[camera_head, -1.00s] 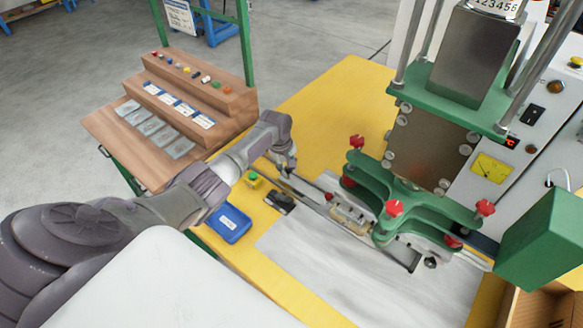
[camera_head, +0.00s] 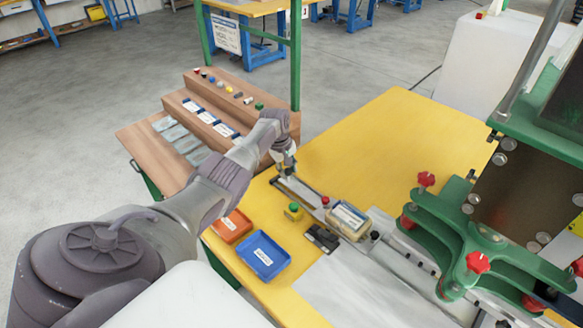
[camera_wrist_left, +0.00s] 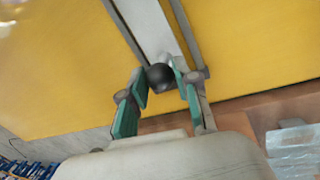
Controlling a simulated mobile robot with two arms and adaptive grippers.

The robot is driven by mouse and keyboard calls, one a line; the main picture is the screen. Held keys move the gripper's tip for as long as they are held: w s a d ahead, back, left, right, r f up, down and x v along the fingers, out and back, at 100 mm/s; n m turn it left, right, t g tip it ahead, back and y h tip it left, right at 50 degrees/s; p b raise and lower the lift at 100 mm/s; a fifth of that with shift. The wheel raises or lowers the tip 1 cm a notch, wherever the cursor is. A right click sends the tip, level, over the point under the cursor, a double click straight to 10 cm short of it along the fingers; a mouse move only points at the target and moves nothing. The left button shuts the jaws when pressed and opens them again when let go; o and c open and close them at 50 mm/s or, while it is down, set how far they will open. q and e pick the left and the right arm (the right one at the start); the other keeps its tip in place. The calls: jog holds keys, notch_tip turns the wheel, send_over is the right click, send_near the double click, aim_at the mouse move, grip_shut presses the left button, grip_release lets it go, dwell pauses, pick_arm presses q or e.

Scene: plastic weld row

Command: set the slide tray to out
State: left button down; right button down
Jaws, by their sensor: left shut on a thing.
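The slide tray (camera_head: 348,220) is a small clear and tan block with a white label, on a long grey rail. It sits left of the green press fixture, outside it. My left gripper (camera_head: 285,172) is at the far left end of the rail. In the left wrist view, the green-padded fingers (camera_wrist_left: 162,88) are closed around a dark round knob (camera_wrist_left: 160,77) at the end of a metal bar (camera_wrist_left: 150,28). The fingers hide the knob in the head view. My right gripper is not in view.
The green press fixture (camera_head: 470,235) with red knobs stands at right. The yellow table (camera_head: 375,140) behind is clear.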

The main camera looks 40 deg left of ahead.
pick_arm(q)
jog(key=shift+a, duration=0.15)
jog(key=shift+r, duration=0.1)
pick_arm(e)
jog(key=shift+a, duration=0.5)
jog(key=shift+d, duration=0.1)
pick_arm(q)
jog(key=c, duration=1.3)
grip_release()
jog(key=shift+a, duration=0.1)
jog(key=o, duration=0.5)
jog(key=shift+a, duration=0.1)
jog(key=shift+c, duration=0.2)
notch_tip(320, 180, up, 12)
jog(key=s, duration=0.2)
jog(key=shift+s+a+f, duration=0.15)
jog(key=shift+a+f, duration=0.05)
jog(key=shift+a, duration=0.05)
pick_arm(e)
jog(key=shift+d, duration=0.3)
pick_arm(q)
jog(key=shift+f, duration=0.1)
